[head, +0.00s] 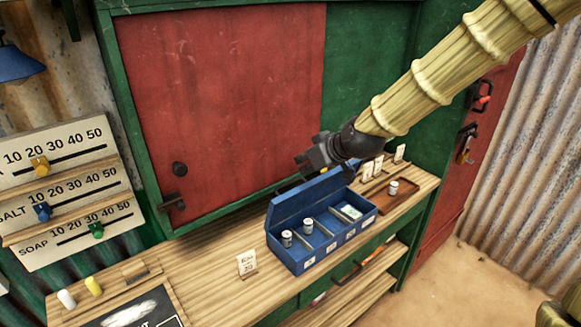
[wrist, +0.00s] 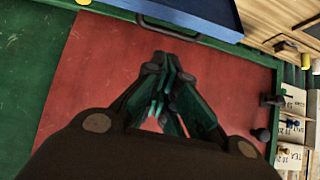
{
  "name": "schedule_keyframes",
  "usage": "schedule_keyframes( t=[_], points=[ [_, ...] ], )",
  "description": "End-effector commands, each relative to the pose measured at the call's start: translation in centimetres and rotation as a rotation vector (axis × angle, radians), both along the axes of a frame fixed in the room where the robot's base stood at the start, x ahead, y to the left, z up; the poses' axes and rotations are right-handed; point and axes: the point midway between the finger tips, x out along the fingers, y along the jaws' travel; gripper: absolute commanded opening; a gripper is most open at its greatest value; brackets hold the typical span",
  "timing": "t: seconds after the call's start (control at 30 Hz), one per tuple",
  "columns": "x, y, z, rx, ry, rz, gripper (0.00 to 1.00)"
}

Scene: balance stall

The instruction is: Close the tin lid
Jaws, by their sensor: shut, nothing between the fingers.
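The blue tin (head: 315,262) sits on the wooden counter. Its blue lid (head: 311,201) stands raised along the back edge, so the tin is open.
A wooden tray (head: 389,199) with a small cylinder (head: 393,188) is right of the tin. A card (head: 246,264) stands to its left. The red panel (head: 225,95) rises behind. Slider boards (head: 62,190) stand at the left.

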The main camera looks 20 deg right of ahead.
Motion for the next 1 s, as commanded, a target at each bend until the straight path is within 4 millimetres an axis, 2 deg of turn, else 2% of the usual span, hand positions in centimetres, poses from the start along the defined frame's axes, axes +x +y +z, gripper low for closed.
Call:
schedule_keyframes(
  t=[0.17, 1.0],
  points=[
    [0.8, 0.4, -0.4, 0.0, 0.0, 0.003, 0.0],
    [6.0, 2.1, -5.4, -0.001, 0.0, -0.001, 0.0]
  ],
)
